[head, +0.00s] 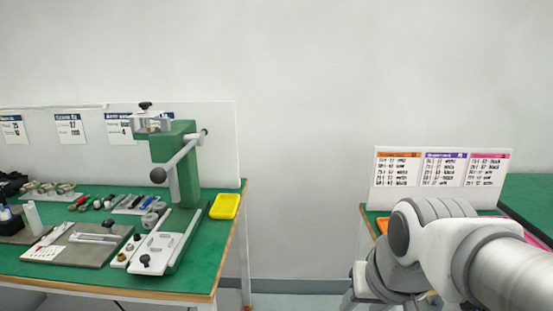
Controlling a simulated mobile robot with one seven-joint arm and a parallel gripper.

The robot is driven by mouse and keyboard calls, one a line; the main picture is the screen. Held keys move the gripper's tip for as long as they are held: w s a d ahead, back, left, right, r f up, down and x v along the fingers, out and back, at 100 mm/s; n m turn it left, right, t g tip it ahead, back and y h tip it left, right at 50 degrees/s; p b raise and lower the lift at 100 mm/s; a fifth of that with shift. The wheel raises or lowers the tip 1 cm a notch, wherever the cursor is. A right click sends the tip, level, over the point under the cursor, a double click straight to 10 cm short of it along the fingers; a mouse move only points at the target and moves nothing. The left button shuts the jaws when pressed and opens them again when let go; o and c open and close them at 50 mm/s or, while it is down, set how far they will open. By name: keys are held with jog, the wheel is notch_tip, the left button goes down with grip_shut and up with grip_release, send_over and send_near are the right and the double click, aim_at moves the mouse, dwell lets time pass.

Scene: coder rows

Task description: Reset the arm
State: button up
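My arm (450,245) reaches in from the lower right of the head view. Its white and grey links are bent in front of the right-hand table. My gripper does not show; it is out of view or hidden behind the arm links.
A green-topped table (100,278) at left bears a green press (180,160), a yellow tray (225,206) and several small tools. A second green table (372,215) at right carries a sign board (440,195), partly hidden by my arm. A gap of open floor lies between the tables.

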jog(key=s+d, duration=0.1)
jog(key=s, duration=0.4)
notch_tip(320, 180, up, 22)
jog(key=p, duration=2.1)
jog(key=shift+s+n+t, duration=0.25)
jog(key=shift+n+t, duration=0.05)
jog(key=shift+n, duration=0.1)
